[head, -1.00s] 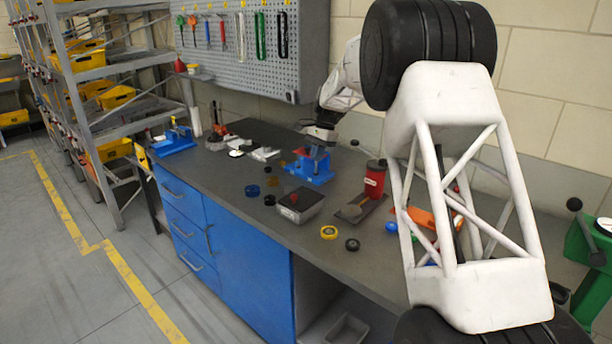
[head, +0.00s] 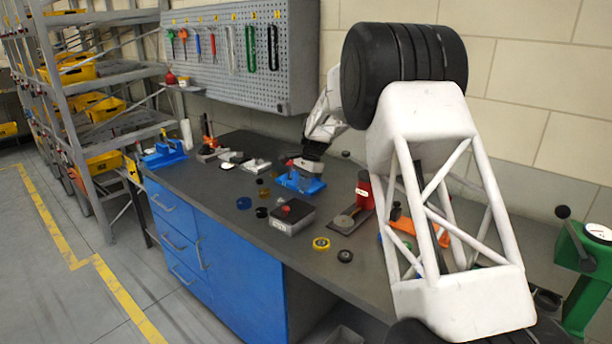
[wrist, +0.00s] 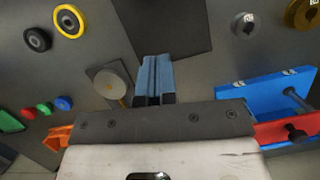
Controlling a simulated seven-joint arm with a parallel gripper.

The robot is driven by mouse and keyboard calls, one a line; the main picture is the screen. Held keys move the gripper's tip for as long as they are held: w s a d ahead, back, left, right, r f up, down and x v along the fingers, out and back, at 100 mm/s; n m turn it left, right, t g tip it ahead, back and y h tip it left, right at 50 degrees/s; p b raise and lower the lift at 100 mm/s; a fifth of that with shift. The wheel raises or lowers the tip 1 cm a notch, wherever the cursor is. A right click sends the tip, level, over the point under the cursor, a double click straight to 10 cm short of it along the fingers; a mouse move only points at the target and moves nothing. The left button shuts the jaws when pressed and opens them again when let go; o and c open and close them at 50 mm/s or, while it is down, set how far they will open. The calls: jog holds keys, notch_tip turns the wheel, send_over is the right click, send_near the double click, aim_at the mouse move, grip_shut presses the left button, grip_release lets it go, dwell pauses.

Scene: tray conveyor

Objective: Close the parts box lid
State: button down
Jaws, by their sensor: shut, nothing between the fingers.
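The parts box (head: 284,225) is a small grey box with a label on its front, near the bench's front edge in the head view. Its top looks dark, with a red knob or part (head: 286,209) on or in it; I cannot tell how far the lid is open. A dark flat panel (wrist: 165,22) at the top of the wrist view may be part of this box. My gripper (wrist: 157,62) is shut and empty, its blue fingers pointing towards that panel. In the head view my gripper is behind the box, close to the blue vise, its fingertips unclear.
The blue vise (head: 300,184) stands behind the box and is at right in the wrist view (wrist: 262,97). A red canister (head: 363,189) and a plate with a grey disc (head: 344,221) are to the right. A yellow ring (head: 321,243) and black ring (head: 345,256) lie in front.

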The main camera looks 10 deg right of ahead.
aim_at(287, 207)
jog(key=x, duration=0.3)
jog(key=shift+s+a+f, duration=0.3)
jog(key=shift+s+a, duration=0.25)
jog(key=shift+a, duration=0.25)
jog(key=shift+s+a+f, duration=0.2)
jog(key=shift+s+a, duration=0.4)
jog(key=shift+a, duration=0.2)
jog(key=shift+s+a, duration=0.65)
jog(key=shift+a, duration=0.1)
jog(key=shift+s+a+f, duration=0.1)
jog(key=shift+s+a, duration=0.05)
jog(key=shift+s, duration=0.05)
